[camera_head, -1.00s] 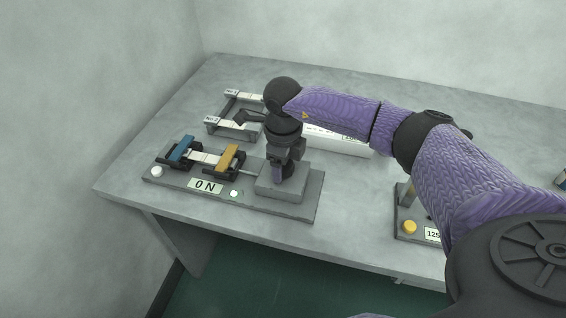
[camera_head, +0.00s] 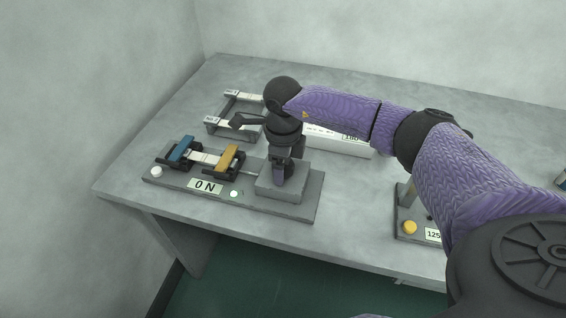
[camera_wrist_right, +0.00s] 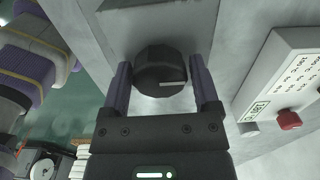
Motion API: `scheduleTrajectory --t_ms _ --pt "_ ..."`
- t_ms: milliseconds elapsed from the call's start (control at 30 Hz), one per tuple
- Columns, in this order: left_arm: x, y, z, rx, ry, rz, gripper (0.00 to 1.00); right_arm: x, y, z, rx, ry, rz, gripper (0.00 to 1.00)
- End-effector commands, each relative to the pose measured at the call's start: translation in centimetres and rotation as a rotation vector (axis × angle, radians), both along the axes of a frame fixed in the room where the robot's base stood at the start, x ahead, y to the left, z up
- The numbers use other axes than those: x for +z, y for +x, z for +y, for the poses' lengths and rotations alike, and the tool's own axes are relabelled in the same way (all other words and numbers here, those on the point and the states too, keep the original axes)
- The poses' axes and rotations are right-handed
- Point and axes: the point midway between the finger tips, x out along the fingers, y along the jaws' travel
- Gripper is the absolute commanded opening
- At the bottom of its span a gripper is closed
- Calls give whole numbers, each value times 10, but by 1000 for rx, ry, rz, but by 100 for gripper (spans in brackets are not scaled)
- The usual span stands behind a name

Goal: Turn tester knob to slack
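The tester (camera_head: 310,207) is a grey plate near the table's left front. It carries a blue clamp (camera_head: 181,149) and an orange clamp (camera_head: 228,157) with a pale strip (camera_head: 204,158) between them, and a display (camera_head: 205,187) reading 0 N. The knob (camera_wrist_right: 160,70) is dark and round with a white pointer line, on top of the tester's grey block (camera_head: 281,188). The head view hides the knob. My left gripper is not in view.
A grey frame (camera_head: 232,131) with pale strips stands behind the tester. A white box (camera_head: 338,142) lies behind my right forearm. Another device with a yellow button (camera_head: 410,227) stands at the right, partly hidden by my arm. The front edge between is clear.

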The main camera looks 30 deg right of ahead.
Motion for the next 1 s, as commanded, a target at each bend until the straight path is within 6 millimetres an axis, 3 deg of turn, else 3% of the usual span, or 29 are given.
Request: scheduleTrajectory --t_ms 100,333,700,1000 --pt "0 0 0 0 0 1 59 0 0 0 -1 -1 1 100" --pt "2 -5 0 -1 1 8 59 3 0 0 -1 0 0 100" --pt "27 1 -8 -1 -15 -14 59 88 0 0 -1 0 -3 100" --pt "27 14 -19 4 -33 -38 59 99 0 0 -2 0 1 100"
